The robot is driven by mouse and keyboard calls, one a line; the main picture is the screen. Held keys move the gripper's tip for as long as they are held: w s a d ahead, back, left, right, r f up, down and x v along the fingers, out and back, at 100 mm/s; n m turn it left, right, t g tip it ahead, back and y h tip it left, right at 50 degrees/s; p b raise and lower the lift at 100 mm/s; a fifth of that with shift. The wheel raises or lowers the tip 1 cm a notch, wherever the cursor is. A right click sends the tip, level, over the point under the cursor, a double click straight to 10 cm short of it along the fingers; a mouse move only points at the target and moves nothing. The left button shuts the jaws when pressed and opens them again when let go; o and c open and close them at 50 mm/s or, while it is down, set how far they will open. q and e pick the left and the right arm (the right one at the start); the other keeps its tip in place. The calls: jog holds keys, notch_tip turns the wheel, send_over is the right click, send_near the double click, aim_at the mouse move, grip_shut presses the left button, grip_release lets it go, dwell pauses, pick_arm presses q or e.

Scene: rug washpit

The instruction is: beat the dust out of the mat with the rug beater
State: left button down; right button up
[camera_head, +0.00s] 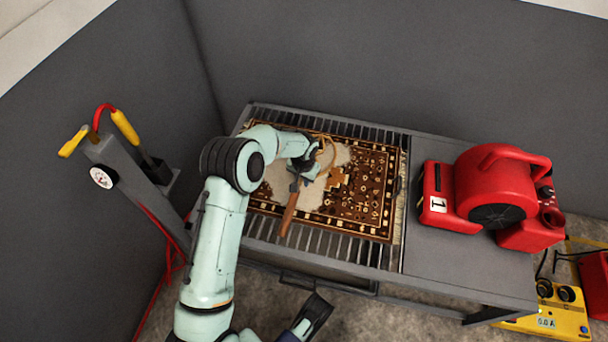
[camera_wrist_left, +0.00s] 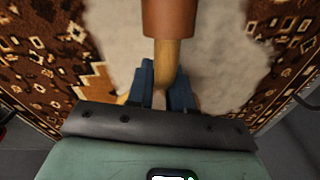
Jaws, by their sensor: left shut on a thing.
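The mat (camera_head: 372,190) is brown with a cream pattern and lies flat on a slatted grate. A pale dust patch (camera_head: 258,190) covers much of its left and middle part; it also shows in the left wrist view (camera_wrist_left: 225,45). My left gripper (camera_head: 306,170) is over the mat, shut on the rug beater. The beater's brown handle (camera_head: 289,213) points toward the front edge, and its tan loop (camera_head: 327,154) is partly hidden by the gripper. In the left wrist view the blue fingers (camera_wrist_left: 167,85) flank the tan shaft. My right gripper (camera_head: 312,315) is low at the front, partly seen.
A red blower (camera_head: 495,190) stands on the solid tabletop (camera_head: 455,260) to the right. A grey post with a gauge (camera_head: 102,177) and yellow-handled hose is at left. Grey walls close the back and left. A yellow machine (camera_head: 550,318) sits on the floor at lower right.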

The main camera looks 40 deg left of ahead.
pick_arm(q)
notch_tip(320, 180, down, 2)
jog(key=shift+f+b, duration=0.1)
jog(key=shift+b, duration=0.3)
jog(key=shift+r+p, duration=1.4)
jog(key=shift+r, duration=0.7)
jog(key=shift+w, duration=0.1)
